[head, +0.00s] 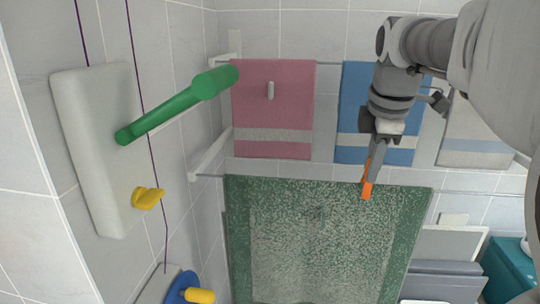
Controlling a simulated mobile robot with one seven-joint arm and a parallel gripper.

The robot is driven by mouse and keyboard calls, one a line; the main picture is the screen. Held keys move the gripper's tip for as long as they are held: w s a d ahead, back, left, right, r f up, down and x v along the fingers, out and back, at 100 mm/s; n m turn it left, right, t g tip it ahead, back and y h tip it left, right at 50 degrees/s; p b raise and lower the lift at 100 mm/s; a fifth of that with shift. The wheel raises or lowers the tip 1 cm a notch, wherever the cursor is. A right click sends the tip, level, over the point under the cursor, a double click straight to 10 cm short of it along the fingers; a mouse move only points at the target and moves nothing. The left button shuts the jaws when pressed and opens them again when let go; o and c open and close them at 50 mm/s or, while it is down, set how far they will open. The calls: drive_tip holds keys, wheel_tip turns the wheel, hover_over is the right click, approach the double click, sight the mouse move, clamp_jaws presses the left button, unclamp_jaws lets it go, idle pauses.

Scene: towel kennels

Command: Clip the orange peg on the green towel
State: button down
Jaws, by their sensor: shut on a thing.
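My gripper (376,155) points down, shut on the orange peg (366,188). The peg hangs below the fingers, and its lower end overlaps the upper edge of the green towel (310,240) in the picture, right of the towel's middle. I cannot tell whether the peg touches the towel or is in front of it. The green towel hangs from the lower rail (460,192), speckled with a darker green border. Its bottom is cut off by the frame.
A white wall unit (80,150) with a green lever (180,105) and yellow knob (148,198) is at left. A teal bin (508,270) stands lower right.

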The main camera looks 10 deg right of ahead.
idle(0.3)
drive_tip(key=shift+c, duration=0.9)
unclamp_jaws()
drive_tip(key=shift+f, duration=0.1)
wheel_tip(320, 180, up, 8)
drive_tip(key=p, duration=0.7)
drive_tip(key=s+a+f+m+t, duration=0.1)
drive_tip(key=s+a+f+m, duration=0.5)
drive_tip(key=s+m, duration=0.1)
drive_tip(key=s+a+f+m+t+y, duration=0.1)
drive_tip(key=s+a+f+m, duration=0.5)
drive_tip(key=s, duration=0.4)
drive_tip(key=shift+m, duration=0.9)
